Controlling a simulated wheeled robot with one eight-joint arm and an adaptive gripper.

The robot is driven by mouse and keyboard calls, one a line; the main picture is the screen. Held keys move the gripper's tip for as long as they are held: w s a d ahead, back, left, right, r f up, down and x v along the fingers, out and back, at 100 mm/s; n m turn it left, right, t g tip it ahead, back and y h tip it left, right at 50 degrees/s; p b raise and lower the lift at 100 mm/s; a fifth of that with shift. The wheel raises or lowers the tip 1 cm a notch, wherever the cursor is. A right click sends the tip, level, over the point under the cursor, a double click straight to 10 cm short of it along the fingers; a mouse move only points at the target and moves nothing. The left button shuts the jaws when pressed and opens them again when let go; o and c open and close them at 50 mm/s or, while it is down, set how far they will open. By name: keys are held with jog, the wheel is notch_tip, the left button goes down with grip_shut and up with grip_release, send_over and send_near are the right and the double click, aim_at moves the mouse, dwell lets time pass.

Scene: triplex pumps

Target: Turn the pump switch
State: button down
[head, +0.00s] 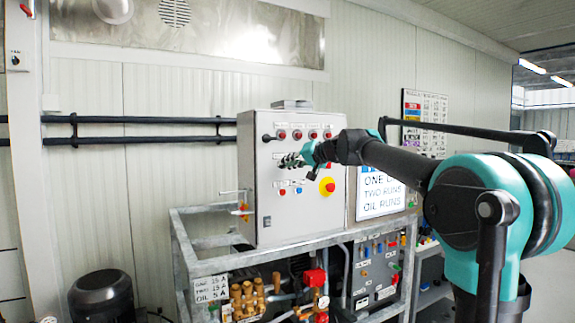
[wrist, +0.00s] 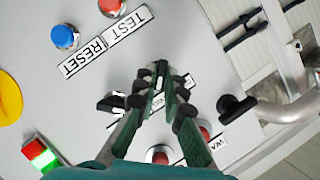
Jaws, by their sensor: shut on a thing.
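The grey control cabinet (head: 262,215) stands on a metal frame, and its front also fills much of the wrist view (wrist: 190,30). My gripper (head: 300,160) is at the row of black switches in the middle of the cabinet front. In the wrist view my gripper (wrist: 161,80) has its two green fingers closed in around a black switch knob, which they mostly hide. Another black switch (wrist: 112,103) sits to the left of the fingers and a black handle (wrist: 236,108) to the right. The label at the fingertips is partly covered and unreadable.
Red lamps (head: 297,134) line the cabinet top. In the wrist view a blue button (wrist: 65,37) and a red button (wrist: 111,7) sit by TEST and RESET labels. A sign (head: 380,193) stands right of the cabinet.

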jog(key=c, duration=1.6)
grip_release()
jog(key=shift+d, duration=0.1)
jog(key=v, duration=1.2)
jog(key=s+d+f+g+h, duration=0.1)
jog(key=s+d+f+h, duration=0.2)
jog(key=f, duration=0.9)
jog(key=s+d+f+g+h, duration=0.15)
jog(key=s+f, duration=0.35)
jog(key=f, duration=0.6)
jog(key=s+d+f+g+h, duration=0.1)
jog(key=s+d+f, duration=0.25)
jog(key=f, duration=0.85)
jog(key=s+d+f+h, duration=0.2)
jog(key=s+d+f, duration=0.2)
jog(key=s+f, duration=0.2)
jog(key=s+d+f+g+h, duration=0.1)
jog(key=s+d+f+h, duration=0.1)
jog(key=s+f, duration=0.5)
jog(key=s+d+f+g+h, duration=0.1)
jog(key=s+d+f+h, duration=0.1)
jog(key=s+d+f, duration=0.3)
jog(key=shift+s+d+f+m, duration=0.15)
jog(key=shift+s+f, duration=0.3)
jog(key=shift+f, duration=0.4)
jog(key=shift+s+d+f+m, duration=0.15)
jog(key=shift+s+f, duration=0.3)
jog(key=shift+f, duration=0.35)
